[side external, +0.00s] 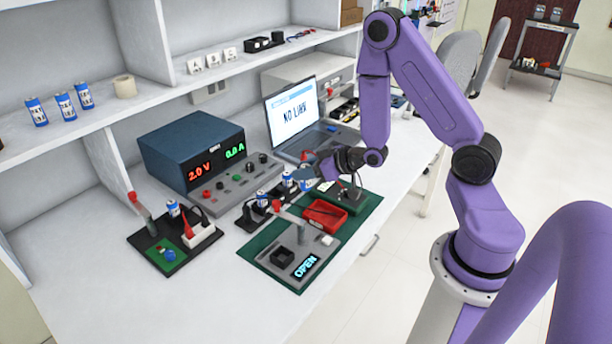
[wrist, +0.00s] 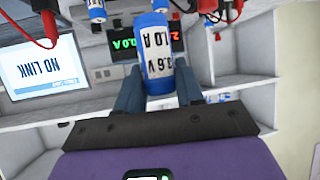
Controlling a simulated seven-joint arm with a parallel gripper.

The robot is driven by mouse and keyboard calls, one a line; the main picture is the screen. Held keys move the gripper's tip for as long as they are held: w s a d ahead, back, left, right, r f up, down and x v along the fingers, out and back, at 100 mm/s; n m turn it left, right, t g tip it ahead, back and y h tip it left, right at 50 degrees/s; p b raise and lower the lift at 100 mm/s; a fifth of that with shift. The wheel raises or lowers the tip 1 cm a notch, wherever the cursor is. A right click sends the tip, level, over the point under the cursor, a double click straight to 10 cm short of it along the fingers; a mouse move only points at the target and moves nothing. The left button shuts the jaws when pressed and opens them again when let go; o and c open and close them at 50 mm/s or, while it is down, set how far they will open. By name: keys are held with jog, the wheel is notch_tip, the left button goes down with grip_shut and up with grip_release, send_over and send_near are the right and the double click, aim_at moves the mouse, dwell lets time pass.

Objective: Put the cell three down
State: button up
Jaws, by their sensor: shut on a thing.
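My gripper (side external: 313,174) is shut on a blue-and-white cell (wrist: 157,62). In the wrist view its two fingers (wrist: 158,90) flank the cell, whose label reads 3.6 V 1.0 A. In the side view the held cell (side external: 305,184) is small and partly hidden by the gripper, above the bench behind the red tray. Two other cells stand left of it, one at the black holder (side external: 262,199) and one closer to my gripper (side external: 287,181). I cannot tell whether the held cell touches anything below.
A red tray (side external: 326,215) and an OPEN display (side external: 305,267) are on the green mat. A black board (side external: 160,262) with another cell (side external: 173,208) lies left. A power supply (side external: 192,152) and a NO LINK laptop (side external: 293,112) stand behind. The front-left bench is clear.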

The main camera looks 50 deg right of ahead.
jog(key=d+f, duration=0.4)
send_over(316, 215)
jog(key=shift+f, duration=4.6)
jog(key=shift+f, duration=0.1)
jog(key=o, duration=1.1)
jog(key=v, duration=0.7)
jog(key=shift+s+r, duration=0.25)
jog(key=shift+s, duration=0.05)
